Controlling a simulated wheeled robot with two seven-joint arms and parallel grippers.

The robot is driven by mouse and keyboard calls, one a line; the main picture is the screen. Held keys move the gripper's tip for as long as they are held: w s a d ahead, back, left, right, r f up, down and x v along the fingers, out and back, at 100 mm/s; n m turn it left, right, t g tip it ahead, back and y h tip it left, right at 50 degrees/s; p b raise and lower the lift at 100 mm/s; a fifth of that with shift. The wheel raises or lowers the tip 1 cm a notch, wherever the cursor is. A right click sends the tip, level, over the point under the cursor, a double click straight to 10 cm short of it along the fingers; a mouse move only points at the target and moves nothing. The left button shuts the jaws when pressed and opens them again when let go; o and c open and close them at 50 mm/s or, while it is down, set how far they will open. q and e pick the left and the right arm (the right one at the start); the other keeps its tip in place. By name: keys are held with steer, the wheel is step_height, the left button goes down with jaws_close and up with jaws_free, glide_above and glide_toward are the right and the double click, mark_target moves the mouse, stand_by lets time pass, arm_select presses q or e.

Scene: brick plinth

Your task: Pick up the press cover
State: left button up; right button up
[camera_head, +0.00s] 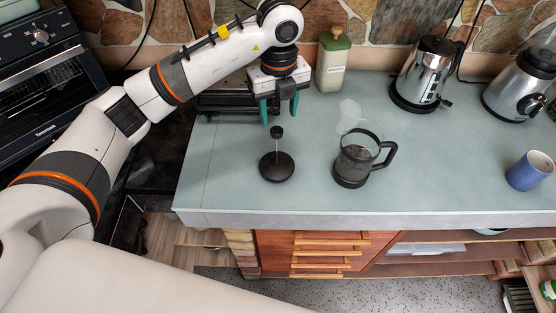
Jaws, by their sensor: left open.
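The press cover (276,166) is a dark round lid with a thin rod and a small black knob on top. It stands upright on the grey-green countertop, left of the French press jug (358,160). The jug is clear with a black base and black handle. My left gripper (279,108) has two teal fingers, spread apart and pointing down. It is empty, above and behind the press cover's knob, and does not visibly touch it. My right gripper is not in view.
A steel kettle (424,74) and a blender (521,83) stand at the back right. A blue mug (530,171) is at the far right. The countertop (445,160) is clear between jug and mug.

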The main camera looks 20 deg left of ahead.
mark_target(278, 129)
arm_select(q)
step_height(278, 129, down, 5)
steer(key=shift+r+p, duration=0.15)
steer(key=shift+p, duration=0.6)
steer(key=f+p, duration=0.2)
steer(key=f, duration=0.1)
steer(key=f+p, duration=0.1)
steer(key=f, duration=0.1)
steer(key=shift+s+a, duration=0.2)
steer(key=shift+s, duration=0.05)
steer(key=shift+f, duration=0.2)
steer(key=shift+w, duration=0.1)
jaws_close()
